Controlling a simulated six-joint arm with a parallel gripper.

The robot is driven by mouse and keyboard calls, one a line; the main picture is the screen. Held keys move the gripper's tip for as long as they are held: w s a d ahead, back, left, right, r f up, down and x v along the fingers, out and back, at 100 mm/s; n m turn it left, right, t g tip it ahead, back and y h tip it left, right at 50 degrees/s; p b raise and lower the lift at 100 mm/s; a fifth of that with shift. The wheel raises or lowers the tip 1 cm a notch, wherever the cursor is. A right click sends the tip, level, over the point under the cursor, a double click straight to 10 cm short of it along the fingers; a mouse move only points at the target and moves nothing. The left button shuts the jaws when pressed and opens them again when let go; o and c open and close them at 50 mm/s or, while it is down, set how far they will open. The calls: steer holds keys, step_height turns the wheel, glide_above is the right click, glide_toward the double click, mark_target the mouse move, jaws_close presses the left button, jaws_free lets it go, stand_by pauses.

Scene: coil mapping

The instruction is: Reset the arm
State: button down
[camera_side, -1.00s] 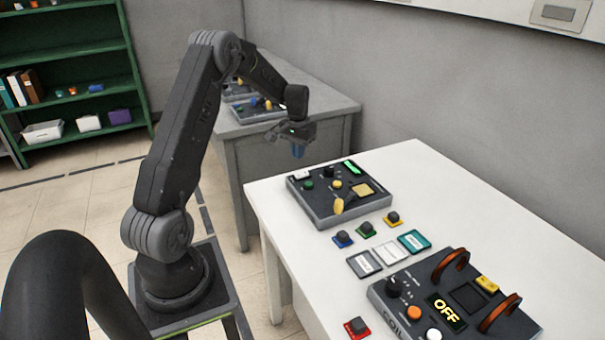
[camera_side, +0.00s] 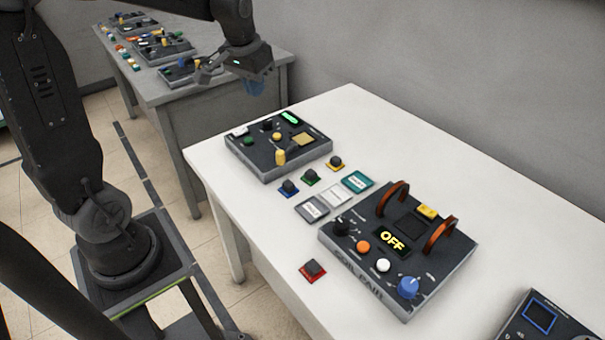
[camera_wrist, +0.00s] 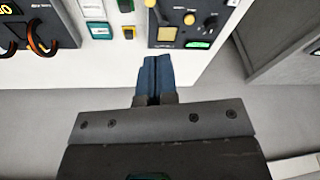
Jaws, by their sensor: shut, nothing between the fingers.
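My gripper (camera_side: 256,88) hangs in the air at the end of my arm, above and behind the far end of the white table. Its blue fingers (camera_wrist: 152,78) are together with nothing between them, pointing to the table edge in the wrist view. The coil device (camera_side: 400,265) stands on the white table, with two copper coils upright on top and a display reading OFF. A second dark panel (camera_side: 275,147) with a yellow lever, knobs and a lit green display stands at the far end, below and in front of my gripper. It shows partly in the wrist view (camera_wrist: 192,24).
Another device (camera_side: 545,320) is at the lower right. A grey table (camera_side: 160,90) with more panels stands behind.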

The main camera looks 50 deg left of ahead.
steer(key=s+d+r+m+t+h, duration=0.1)
steer(key=s+d+r+m+t, duration=0.1)
steer(key=s+d, duration=1.3)
steer(key=shift+s+r+m+t, duration=0.35)
steer(key=shift+s+m+t, duration=0.2)
steer(key=shift+m+t, duration=0.05)
